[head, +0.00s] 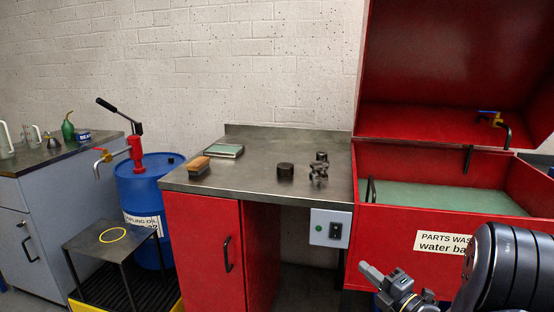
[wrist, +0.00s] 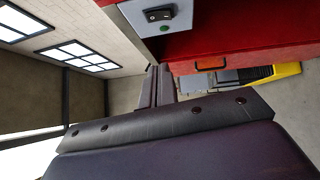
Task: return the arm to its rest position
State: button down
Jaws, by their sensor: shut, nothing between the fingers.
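My gripper (head: 369,270) shows at the lower right of the head view, in front of the red parts washer and below the workbench's switch box. My dark arm curves in from the bottom right corner behind it. The gripper is shut and empty, clear of the surfaces around it. In the wrist view the closed fingers (wrist: 158,72) lie together near the middle, past the dark gripper body that fills the bottom.
The parts washer (head: 372,238) stands right with its lid raised. The metal-topped workbench (head: 250,178) carries a brush (head: 198,166), a dark cylinder (head: 285,171) and a small metal fixture (head: 318,173). A blue barrel (head: 137,190) and a low stand (head: 86,240) are left.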

notch_tip(320, 180, up, 13)
jog(key=d+m+h+p, duration=0.1)
jog(key=m+h+p, duration=0.65)
jog(key=p, duration=0.35)
jog(key=s+r+m+g+h+p, duration=0.4)
jog(key=s+r+m+p, duration=0.3)
jog(key=r+p, duration=0.2)
jog(key=shift+r+m+g+p, duration=0.2)
jog(key=shift+m+g+p, duration=0.15)
jog(key=shift+p, duration=0.2)
jog(key=shift+s+h, duration=0.15)
jog(key=shift+h, duration=0.1)
